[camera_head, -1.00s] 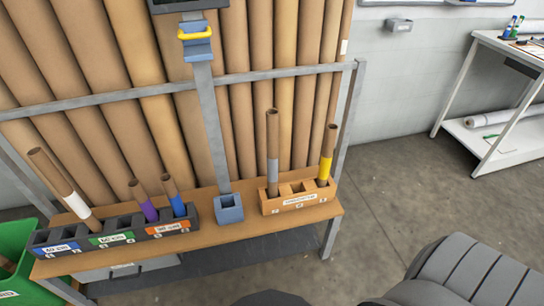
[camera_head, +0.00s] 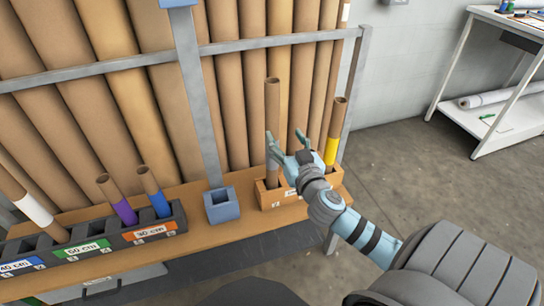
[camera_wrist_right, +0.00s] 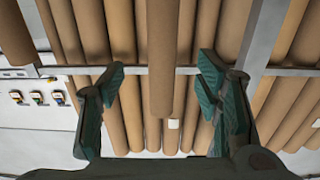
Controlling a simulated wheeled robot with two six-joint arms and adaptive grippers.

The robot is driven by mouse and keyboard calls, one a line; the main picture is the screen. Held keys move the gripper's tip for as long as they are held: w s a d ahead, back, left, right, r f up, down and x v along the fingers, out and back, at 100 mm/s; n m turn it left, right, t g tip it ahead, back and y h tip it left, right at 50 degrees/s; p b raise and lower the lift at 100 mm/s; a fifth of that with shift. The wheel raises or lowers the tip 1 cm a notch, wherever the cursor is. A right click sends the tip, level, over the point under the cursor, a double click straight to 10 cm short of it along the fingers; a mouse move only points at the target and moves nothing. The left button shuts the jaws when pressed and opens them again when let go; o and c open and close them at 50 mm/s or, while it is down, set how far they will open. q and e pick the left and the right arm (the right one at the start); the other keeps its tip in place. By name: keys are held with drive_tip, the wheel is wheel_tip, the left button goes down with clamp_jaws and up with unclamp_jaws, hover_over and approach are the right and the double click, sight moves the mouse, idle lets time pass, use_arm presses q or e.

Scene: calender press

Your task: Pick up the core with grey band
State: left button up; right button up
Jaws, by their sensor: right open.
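The core with grey band (camera_head: 272,108) stands upright in the orange holder (camera_head: 268,200) on the shelf. My right gripper (camera_head: 286,137) is open in front of it at about band height. Its fingers hide part of the band. In the right wrist view a plain brown tube, apparently this core (camera_wrist_right: 162,60), shows between the two open fingers (camera_wrist_right: 160,85), with its end visible and its band out of sight. I cannot tell how much depth lies between them. My left gripper is not in view.
A yellow-banded core (camera_head: 332,148) stands close right of my right gripper. The dark holder (camera_head: 60,258) at left carries white, purple (camera_head: 122,210) and blue-banded cores. A blue-grey cup (camera_head: 222,206) stands between the holders. Tall tubes (camera_head: 235,100) lean behind a grey rail.

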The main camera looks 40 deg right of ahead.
sight(275, 124)
drive_tip(key=x, duration=1)
drive_tip(key=shift+w+a+f+b, duration=0.1)
drive_tip(key=shift+f+b, duration=0.2)
drive_tip(key=shift+b, duration=0.1)
clamp_jaws()
